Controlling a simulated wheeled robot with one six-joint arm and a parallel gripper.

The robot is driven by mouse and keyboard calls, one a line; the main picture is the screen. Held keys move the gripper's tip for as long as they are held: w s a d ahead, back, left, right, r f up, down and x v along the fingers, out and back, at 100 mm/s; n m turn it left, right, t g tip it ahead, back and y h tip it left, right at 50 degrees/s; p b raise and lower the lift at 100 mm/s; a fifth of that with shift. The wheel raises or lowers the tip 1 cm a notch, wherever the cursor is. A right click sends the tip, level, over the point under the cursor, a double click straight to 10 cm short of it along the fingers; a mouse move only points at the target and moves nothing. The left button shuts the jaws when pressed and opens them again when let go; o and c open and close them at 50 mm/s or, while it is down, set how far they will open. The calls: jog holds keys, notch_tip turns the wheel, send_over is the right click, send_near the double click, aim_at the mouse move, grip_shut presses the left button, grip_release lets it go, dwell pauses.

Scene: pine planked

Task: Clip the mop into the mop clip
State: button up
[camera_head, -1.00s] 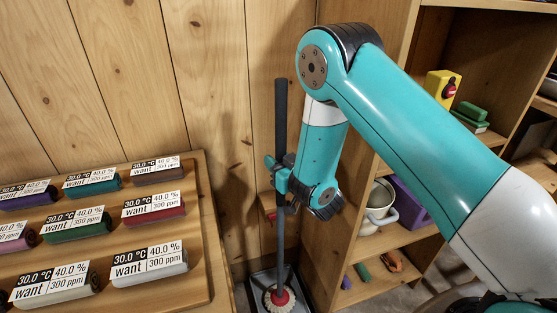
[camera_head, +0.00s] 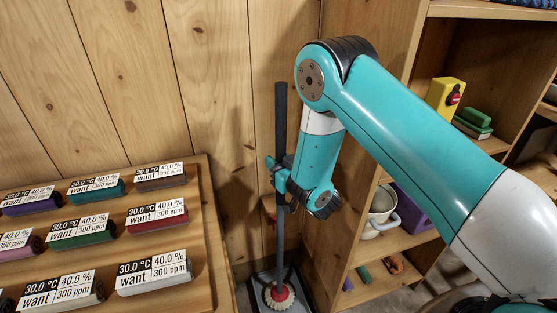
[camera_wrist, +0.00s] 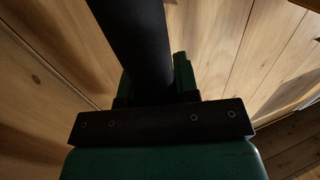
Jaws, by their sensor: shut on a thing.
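The mop (camera_head: 280,120) stands nearly upright close to the plank wall, with a dark handle and a red head with pale bristles (camera_head: 280,297) low down. My gripper (camera_head: 279,175) is shut on the handle, well above the head. In the wrist view the dark handle (camera_wrist: 138,40) runs up from between the jaws (camera_wrist: 155,90). A small red piece (camera_head: 268,208) at the wall, just behind and below my gripper, may be the mop clip. It is mostly hidden, and I cannot tell whether the handle touches it.
The mop head is over a dark tray (camera_head: 262,303) on the floor. A wooden board (camera_head: 213,230) with several labelled rolls is at the left. A wooden shelf unit (camera_head: 408,240) at the right holds a pot (camera_head: 381,208) and a yellow box (camera_head: 444,97).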

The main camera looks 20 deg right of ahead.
jog(key=shift+w+r+p, duration=0.1)
jog(key=shift+w+p, duration=1.45)
jog(key=shift+p, duration=0.25)
jog(key=shift+f+b, duration=0.4)
jog(key=shift+f, duration=0.25)
dwell(0.7)
jog(key=o, duration=1.1)
jog(key=shift+s+f, duration=0.1)
jog(key=shift+s, duration=0.05)
